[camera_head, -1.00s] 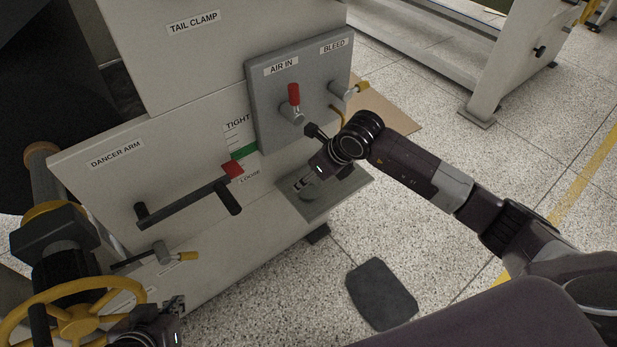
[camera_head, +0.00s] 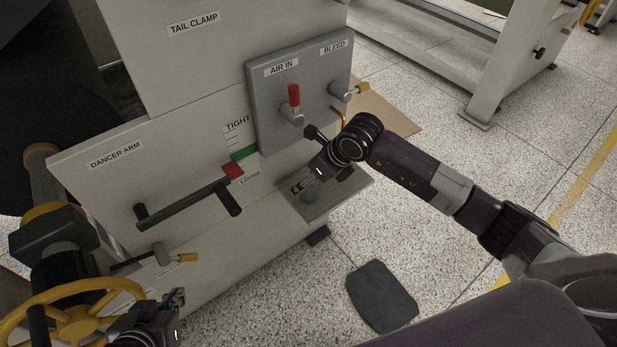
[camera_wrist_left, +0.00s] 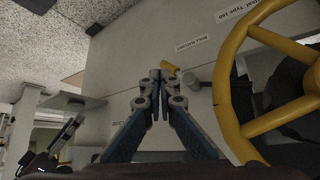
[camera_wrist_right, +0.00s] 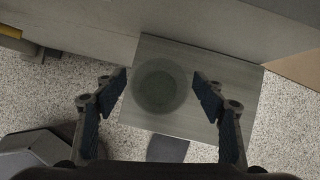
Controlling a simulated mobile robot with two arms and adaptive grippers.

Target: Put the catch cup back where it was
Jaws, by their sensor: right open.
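The catch cup (camera_wrist_right: 159,86) is a round, grey, see-through cup on a flat grey shelf (camera_wrist_right: 190,112) in the right wrist view. My right gripper (camera_wrist_right: 160,84) is open, with one finger on each side of the cup and gaps between fingers and cup. In the head view my right gripper (camera_head: 298,188) is over the shelf (camera_head: 345,192) below the air panel, and the cup is mostly hidden by it. My left gripper (camera_head: 178,298) is low at the left beside the yellow handwheel. Its fingers (camera_wrist_left: 155,78) are together and empty in the left wrist view.
The grey panel (camera_head: 262,115) with the red AIR IN lever (camera_head: 293,95) and yellow-tipped BLEED valve (camera_head: 362,88) stands above the shelf. The dancer arm (camera_head: 185,204) and yellow handwheel (camera_head: 85,322) are at left. A dark mat (camera_head: 381,295) lies on the otherwise open floor.

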